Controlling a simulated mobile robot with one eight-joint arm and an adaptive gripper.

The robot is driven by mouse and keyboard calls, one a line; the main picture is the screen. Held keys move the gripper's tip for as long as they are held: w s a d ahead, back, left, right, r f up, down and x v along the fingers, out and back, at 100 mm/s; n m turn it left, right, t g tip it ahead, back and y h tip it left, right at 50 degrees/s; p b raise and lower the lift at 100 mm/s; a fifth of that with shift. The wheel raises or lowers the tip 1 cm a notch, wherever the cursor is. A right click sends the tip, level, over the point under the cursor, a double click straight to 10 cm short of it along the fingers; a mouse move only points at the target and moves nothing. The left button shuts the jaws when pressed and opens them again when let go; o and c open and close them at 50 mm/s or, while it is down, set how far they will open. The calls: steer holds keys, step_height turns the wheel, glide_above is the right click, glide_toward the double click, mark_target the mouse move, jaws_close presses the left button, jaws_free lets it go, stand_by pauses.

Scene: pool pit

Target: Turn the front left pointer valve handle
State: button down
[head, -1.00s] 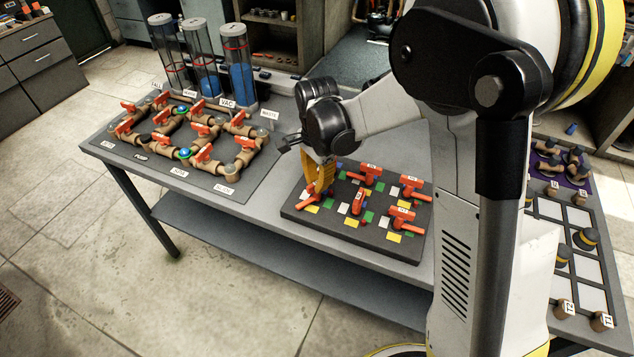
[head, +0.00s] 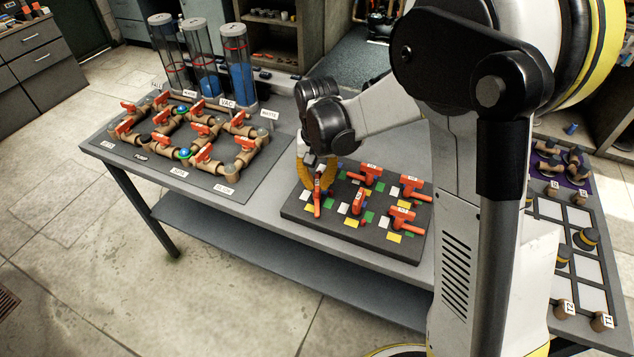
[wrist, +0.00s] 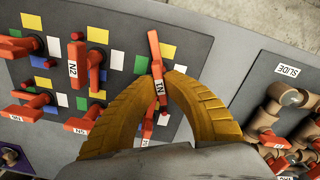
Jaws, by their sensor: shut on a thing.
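The front left pointer valve handle (head: 317,204) is red-orange and stands at the left corner of the dark board (head: 375,246) with coloured squares. In the head view it points nearly straight towards the table's front edge. In the wrist view the handle (wrist: 155,50) has a white label that looks like N1 and runs almost straight up the picture. My gripper (head: 314,182) is over it from above, its yellow fingers closed on both sides of the handle. In the wrist view the gripper (wrist: 160,78) hides part of the handle's middle.
Several other red handles stand close by on the board, one (head: 358,203) just right of mine. A pipe panel (head: 240,190) with red valves and clear tubes lies to the left. A tray with dark knobs (head: 588,237) is at the right. Bare table lies between panel and board.

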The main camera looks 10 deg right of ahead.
mark_target(317, 182)
steer(key=n, duration=0.6)
steer(key=shift+n, duration=0.3)
steer(key=n, duration=0.6)
steer(key=shift+n, duration=0.4)
steer(key=c, duration=1.5)
jaws_free()
steer(key=shift+r, duration=0.1)
step_height(317, 182, up, 12)
